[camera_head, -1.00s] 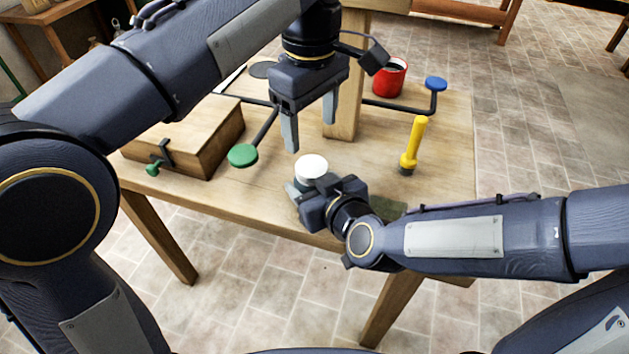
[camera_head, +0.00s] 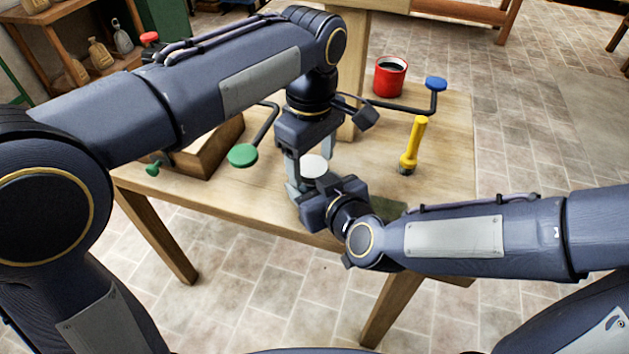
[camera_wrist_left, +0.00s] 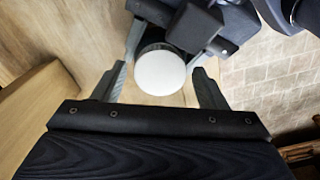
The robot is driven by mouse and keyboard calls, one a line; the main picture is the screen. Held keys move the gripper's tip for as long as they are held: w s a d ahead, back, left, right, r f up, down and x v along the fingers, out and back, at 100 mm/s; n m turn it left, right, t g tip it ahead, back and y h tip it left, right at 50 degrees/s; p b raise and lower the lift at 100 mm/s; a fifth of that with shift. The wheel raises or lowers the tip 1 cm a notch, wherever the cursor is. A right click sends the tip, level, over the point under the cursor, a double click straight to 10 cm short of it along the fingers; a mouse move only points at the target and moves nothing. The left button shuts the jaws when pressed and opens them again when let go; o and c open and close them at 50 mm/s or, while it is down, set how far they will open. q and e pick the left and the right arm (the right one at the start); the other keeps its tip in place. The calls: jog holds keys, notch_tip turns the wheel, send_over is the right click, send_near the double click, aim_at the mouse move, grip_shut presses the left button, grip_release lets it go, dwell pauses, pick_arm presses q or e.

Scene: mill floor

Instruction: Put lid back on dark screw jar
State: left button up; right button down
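A round white lid (camera_head: 313,166) sits level near the table's front edge. It also shows in the left wrist view (camera_wrist_left: 160,70). My left gripper (camera_head: 303,170) points down over the same spot. In the left wrist view its fingers (camera_wrist_left: 162,88) stand either side of the lid, with a small gap on each side.
On the wooden table (camera_head: 250,205) stand a wooden box (camera_head: 215,150), a green-knobbed crank (camera_head: 243,155), a blue-knobbed arm (camera_head: 435,84), a red mug (camera_head: 390,77) and a yellow-handled tool (camera_head: 414,145). A wooden post (camera_head: 350,110) rises behind my left gripper.

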pick_arm(q)
jog(key=c, duration=0.9)
jog(key=m, duration=0.5)
jog(key=shift+m, duration=0.3)
jog(key=m, duration=0.4)
jog(key=shift+m, duration=0.4)
jog(key=m, duration=0.3)
jog(key=o, duration=1.1)
